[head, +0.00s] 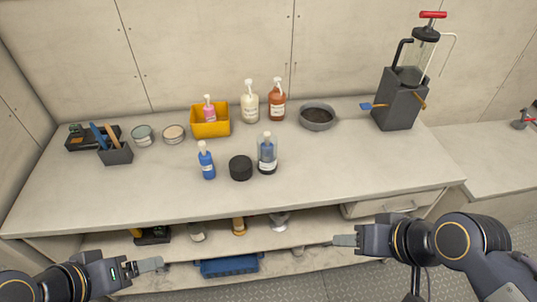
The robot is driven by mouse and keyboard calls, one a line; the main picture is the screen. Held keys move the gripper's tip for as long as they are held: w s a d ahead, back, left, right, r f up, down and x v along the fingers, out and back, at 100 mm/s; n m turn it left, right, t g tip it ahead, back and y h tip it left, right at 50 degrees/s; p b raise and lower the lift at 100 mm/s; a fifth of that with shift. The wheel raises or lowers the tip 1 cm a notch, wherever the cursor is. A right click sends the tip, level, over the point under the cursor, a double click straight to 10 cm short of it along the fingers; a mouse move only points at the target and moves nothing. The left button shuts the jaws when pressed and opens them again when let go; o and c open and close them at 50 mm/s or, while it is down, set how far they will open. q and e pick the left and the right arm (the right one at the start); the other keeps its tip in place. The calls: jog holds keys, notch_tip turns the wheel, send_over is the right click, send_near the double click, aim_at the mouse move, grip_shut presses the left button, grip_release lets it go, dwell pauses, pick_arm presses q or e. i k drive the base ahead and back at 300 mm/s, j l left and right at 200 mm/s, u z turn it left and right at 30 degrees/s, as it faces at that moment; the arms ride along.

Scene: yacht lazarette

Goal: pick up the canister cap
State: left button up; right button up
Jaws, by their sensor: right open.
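My left gripper (150,265) is low at the left front, apart from everything on the worktop. Its jaw opening is unclear from this angle.
Behind stand a yellow bin (210,129) with a pink bottle, a cream bottle (250,105), a brown bottle (277,106) and a grey bowl (317,124). A pump device (399,102) stands at right. A shelf (215,249) below holds several items. The worktop's right front is clear.

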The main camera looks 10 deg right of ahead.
aim_at(241, 168)
jog(key=i+j, duration=0.25)
jog(key=j, duration=0.2)
jog(key=i+j+u, duration=0.15)
jog(key=j, duration=0.35)
jog(key=i+j, duration=0.3)
jog(key=j, duration=0.15)
jog(key=u, duration=0.05)
